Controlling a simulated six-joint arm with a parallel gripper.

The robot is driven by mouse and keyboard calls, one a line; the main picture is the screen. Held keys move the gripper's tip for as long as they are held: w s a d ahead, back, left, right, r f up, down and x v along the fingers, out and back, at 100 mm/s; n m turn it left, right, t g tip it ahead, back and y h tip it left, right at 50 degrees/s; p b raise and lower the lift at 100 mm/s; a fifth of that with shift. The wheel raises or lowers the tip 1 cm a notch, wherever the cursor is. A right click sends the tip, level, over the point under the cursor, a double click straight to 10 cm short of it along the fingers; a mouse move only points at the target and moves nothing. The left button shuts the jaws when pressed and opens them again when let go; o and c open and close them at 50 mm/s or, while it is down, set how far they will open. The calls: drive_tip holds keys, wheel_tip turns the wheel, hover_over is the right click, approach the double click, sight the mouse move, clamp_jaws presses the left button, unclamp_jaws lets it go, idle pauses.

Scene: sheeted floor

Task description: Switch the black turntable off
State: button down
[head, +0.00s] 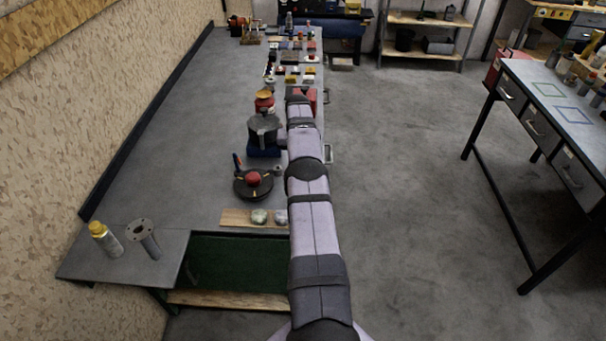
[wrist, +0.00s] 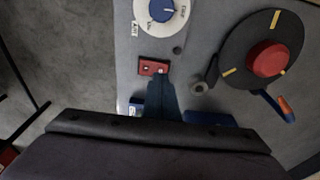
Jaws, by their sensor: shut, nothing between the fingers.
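The black turntable (head: 253,183) stands on the bench, left of my arm in the head view. It also shows at the upper right of the wrist view (wrist: 235,52), with yellow marks and a red round piece (wrist: 267,58) in its middle. A small red box (wrist: 153,67) with pale spots lies on the bench; whether it is the turntable's switch cannot be told. A white dial with a blue knob (wrist: 162,10) is at the top. My gripper (wrist: 164,88) appears as a dark, narrow, shut shape just below the red box; contact cannot be told.
A tool with a blue and orange handle (wrist: 285,106) lies against the turntable, and a small grey ring (wrist: 198,88) is near it. A wooden board (head: 236,217) lies nearer.

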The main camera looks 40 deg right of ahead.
drive_tip(key=shift+f+b, duration=0.85)
drive_tip(key=shift+f, duration=0.05)
idle(0.5)
drive_tip(key=shift+r, duration=0.1)
wheel_tip(320, 180, up, 7)
drive_tip(key=p, duration=0.4)
idle(0.5)
idle(0.4)
drive_tip(key=s+a+r+n, duration=0.1)
drive_tip(key=a+r+n, duration=0.15)
drive_tip(key=a, duration=0.55)
drive_tip(key=s+a+r+n, duration=0.1)
drive_tip(key=a+r, duration=0.2)
drive_tip(key=a, duration=0.5)
drive_tip(key=s+a+r+n, duration=0.1)
drive_tip(key=a+r, duration=0.2)
drive_tip(key=a, duration=0.5)
drive_tip(key=s+a+f+n, duration=0.1)
drive_tip(key=s+a+n, duration=0.1)
drive_tip(key=s+a, duration=0.6)
drive_tip(key=s+a+f+n+g+y, duration=0.1)
drive_tip(key=s+a, duration=0.7)
drive_tip(key=s, duration=0.8)
drive_tip(key=shift+s+a+n+b, duration=0.15)
drive_tip(key=shift+s+n+b, duration=0.2)
drive_tip(key=shift+n, duration=0.4)
